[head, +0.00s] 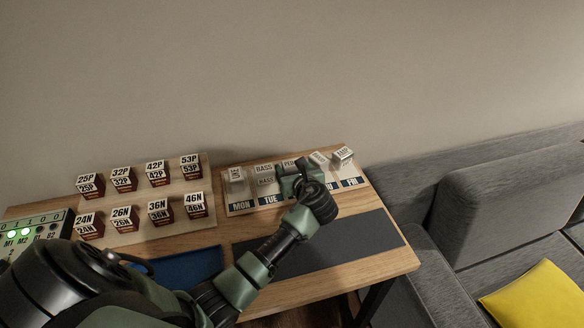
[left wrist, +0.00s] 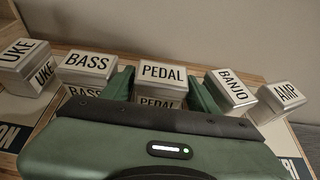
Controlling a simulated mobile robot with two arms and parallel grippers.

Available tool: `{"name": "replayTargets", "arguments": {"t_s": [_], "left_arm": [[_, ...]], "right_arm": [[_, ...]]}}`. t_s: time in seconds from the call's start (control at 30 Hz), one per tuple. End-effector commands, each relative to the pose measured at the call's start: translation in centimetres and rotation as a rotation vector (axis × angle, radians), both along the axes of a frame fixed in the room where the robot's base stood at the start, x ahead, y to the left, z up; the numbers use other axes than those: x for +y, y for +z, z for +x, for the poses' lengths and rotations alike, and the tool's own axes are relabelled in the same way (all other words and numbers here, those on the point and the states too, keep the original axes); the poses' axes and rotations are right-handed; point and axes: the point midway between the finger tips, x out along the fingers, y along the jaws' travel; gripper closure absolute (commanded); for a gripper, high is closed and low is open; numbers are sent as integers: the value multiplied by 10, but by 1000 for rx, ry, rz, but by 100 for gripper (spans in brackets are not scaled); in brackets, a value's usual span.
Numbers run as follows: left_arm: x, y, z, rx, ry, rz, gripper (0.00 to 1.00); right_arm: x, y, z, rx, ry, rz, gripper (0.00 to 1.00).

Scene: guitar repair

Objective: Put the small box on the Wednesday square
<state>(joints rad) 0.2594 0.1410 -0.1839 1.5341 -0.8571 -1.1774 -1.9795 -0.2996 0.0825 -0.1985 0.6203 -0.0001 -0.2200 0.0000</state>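A small white box marked PEDAL (left wrist: 162,74) stands between the two fingers of my left gripper (left wrist: 161,92). The fingers flank it closely, with no clear gap at its sides. In the head view my left gripper (head: 298,178) covers most of this box, and only its top edge (head: 289,162) shows. It is in the middle of the row on the weekday board (head: 240,209), between BASS and BANJO. The Wednesday square is hidden under my gripper, so I cannot tell whether the box touches it. My right gripper is not in view.
UKE (left wrist: 27,65) and BASS (left wrist: 88,66) boxes stand left of PEDAL; BANJO (left wrist: 231,88) and AMP (left wrist: 283,98) stand right, all close. A board of numbered blocks (head: 143,233), a blue tray (head: 190,266) and a dark mat (head: 350,240) share the table.

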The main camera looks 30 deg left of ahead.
Motion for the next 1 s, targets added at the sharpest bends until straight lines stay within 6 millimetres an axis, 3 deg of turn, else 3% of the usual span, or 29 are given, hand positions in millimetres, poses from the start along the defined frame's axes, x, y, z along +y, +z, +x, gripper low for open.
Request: {"name": "replayTargets", "arguments": {"t_s": [0.33, 0.7, 1.0], "left_arm": [[-5, 5, -4, 0, -1, 0, 40], [-58, 34, -48, -2, -3, -3, 40], [-83, 48, -71, -1, 0, -1, 40]], "right_arm": [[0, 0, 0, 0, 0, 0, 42], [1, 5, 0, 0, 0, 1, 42], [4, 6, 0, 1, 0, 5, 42]]}}
